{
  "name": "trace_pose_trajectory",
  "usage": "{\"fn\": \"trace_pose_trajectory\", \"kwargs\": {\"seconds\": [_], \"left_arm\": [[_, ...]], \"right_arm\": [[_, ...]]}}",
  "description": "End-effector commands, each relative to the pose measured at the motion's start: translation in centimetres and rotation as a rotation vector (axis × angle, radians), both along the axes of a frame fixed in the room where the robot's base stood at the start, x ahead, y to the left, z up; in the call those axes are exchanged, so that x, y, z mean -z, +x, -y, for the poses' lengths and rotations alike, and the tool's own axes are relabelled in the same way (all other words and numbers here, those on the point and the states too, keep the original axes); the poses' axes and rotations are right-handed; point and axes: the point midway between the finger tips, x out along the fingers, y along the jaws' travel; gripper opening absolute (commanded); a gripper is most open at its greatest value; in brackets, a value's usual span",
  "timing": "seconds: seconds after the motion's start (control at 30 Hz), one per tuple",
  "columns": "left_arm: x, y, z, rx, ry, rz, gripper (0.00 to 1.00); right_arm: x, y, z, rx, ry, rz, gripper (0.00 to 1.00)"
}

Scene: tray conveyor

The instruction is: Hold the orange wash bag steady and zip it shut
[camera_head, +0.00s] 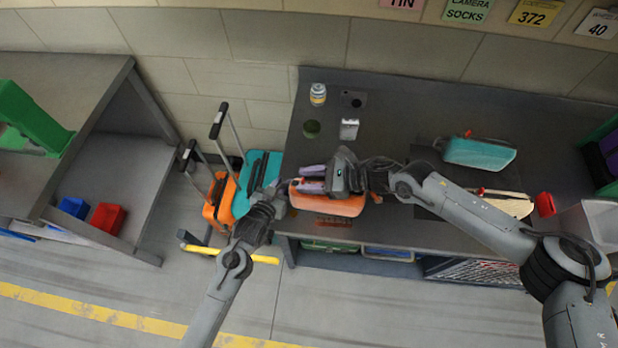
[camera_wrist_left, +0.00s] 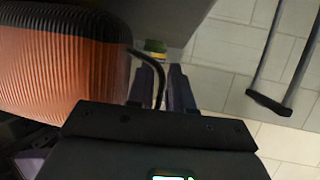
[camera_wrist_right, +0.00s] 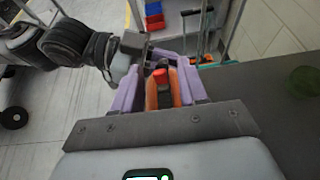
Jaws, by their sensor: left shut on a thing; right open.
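The orange wash bag (camera_head: 345,207) lies near the left front corner of the dark table; its ribbed orange and black side fills the upper left of the left wrist view (camera_wrist_left: 60,75). My left gripper (camera_head: 277,188) is at the bag's left end, its purple fingers (camera_wrist_left: 162,88) shut on a thin dark strap (camera_wrist_left: 158,68) that curves from the bag. My right gripper (camera_head: 300,180) is over the bag's top, pointing left. Its lavender fingers (camera_wrist_right: 160,85) are open on either side of a red zip pull (camera_wrist_right: 160,74) and the bag's orange end. Most of the zip is hidden under my right gripper.
A teal bag (camera_head: 480,153), a cream pouch (camera_head: 505,204) and a red box (camera_head: 545,204) are at the right of the table. Suitcases (camera_head: 220,203) stand left of the table.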

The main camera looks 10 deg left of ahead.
Motion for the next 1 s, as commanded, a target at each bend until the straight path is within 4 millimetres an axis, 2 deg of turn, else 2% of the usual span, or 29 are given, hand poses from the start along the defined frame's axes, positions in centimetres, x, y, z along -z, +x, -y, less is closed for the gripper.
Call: {"fn": "trace_pose_trajectory", "kwargs": {"seconds": [0.1,0.3,0.4,0.77,0.87,1.0], "left_arm": [[0.1,0.0,0.0,-0.001,0.001,-0.002,0.0],[0.1,0.0,0.0,-0.001,0.001,-0.002,0.0],[0.1,0.0,0.0,-0.001,0.001,-0.002,0.0],[0.1,0.0,0.0,-0.001,0.001,-0.001,0.0],[0.1,0.0,0.0,-0.001,0.001,-0.002,0.0],[0.1,0.0,-0.1,-0.001,0.001,-0.002,0.0]], "right_arm": [[0.0,0.0,0.0,0.0,0.0,0.0,0.43],[0.0,0.0,0.0,0.0,0.0,0.0,0.12],[0.0,0.0,0.0,0.0,0.0,0.0,0.0],[0.0,0.0,0.2,0.001,0.0,0.0,0.0],[0.0,0.1,1.1,0.002,-0.001,0.0,0.0],[0.0,0.1,3.5,0.004,-0.002,0.001,0.0]]}}
